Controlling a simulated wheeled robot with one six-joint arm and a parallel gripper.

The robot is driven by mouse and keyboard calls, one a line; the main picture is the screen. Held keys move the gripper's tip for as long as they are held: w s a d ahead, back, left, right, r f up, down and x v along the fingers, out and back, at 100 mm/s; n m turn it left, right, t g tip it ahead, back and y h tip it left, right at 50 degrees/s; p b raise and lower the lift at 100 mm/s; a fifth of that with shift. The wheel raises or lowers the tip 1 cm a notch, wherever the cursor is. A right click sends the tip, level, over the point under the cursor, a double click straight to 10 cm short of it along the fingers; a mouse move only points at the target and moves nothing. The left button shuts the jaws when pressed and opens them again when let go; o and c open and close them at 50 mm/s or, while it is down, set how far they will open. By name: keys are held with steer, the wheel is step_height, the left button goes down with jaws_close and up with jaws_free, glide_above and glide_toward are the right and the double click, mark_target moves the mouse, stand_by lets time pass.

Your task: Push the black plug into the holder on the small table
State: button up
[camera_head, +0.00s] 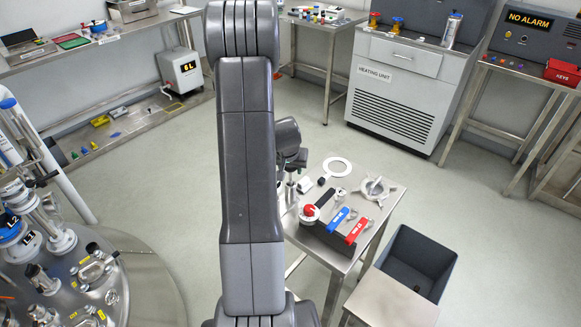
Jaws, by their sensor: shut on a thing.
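The small table (375,229) stands right of my arm, with a metal top. My gripper (291,178) is over its far left part, mostly hidden behind my own arm. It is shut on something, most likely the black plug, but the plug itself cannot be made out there. The holder is not clearly visible either; the spot below the gripper is largely covered by my arm. I cannot tell whether plug and holder touch.
On the small table lie a white ring (337,167), a red-knobbed part (309,211), a blue handle (342,219), a red handle (356,231) and a metal handwheel (375,188). A dark open bin (417,262) stands at right. Clear floor lies beyond.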

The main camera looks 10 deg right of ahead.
mark_target(290, 177)
steer(key=shift+f+b, duration=0.95)
steer(key=shift+f, duration=0.7)
steer(key=shift+f+b, duration=0.9)
steer(key=shift+b, duration=0.25)
steer(key=shift+f+b, duration=0.45)
steer(key=shift+b, duration=0.1)
steer(key=o, duration=1.2)
steer(key=shift+c, duration=0.2)
steer(key=shift+r, duration=0.1)
step_height(290, 177, up, 7)
steer(key=p, duration=0.4)
steer(key=shift+p, duration=0.3)
steer(key=shift+o, duration=0.2)
